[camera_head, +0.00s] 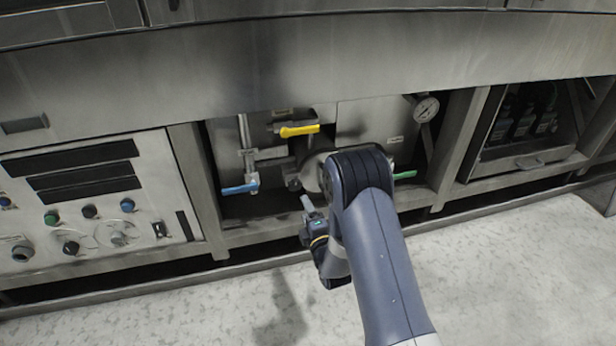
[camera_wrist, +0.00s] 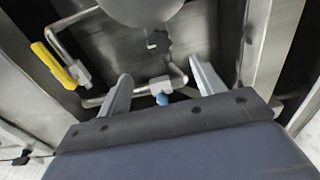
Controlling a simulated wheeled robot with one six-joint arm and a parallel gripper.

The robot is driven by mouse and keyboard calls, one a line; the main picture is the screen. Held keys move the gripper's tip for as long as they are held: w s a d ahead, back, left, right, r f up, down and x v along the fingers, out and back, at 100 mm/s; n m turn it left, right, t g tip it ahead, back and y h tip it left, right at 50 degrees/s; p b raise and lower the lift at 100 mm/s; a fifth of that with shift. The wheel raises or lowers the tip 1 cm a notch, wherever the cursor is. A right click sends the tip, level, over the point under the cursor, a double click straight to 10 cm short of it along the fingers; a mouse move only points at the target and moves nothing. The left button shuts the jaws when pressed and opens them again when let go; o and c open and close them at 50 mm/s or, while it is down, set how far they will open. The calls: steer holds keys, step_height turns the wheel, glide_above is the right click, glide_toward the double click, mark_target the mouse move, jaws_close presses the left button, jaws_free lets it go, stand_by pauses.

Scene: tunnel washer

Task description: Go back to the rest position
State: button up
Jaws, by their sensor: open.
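My gripper (camera_head: 307,203) is in front of the washer's lower valve bay, at the end of my bent arm. In the wrist view my gripper (camera_wrist: 160,85) has its two fingers spread with nothing between them. Beyond the fingers are pipes and a small blue part (camera_wrist: 162,99), apart from the fingers as far as I can tell. My arm hides part of the bay in the head view.
The bay holds a yellow valve handle (camera_head: 299,130), a blue handle (camera_head: 240,188), a green handle (camera_head: 405,175) and a pressure gauge (camera_head: 426,108). A control panel (camera_head: 95,200) is at left. The pale floor (camera_head: 510,260) in front is clear.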

mark_target(295, 187)
steer(key=b+x, duration=0.3)
steer(key=x, duration=0.7)
steer(key=shift+w, duration=0.35)
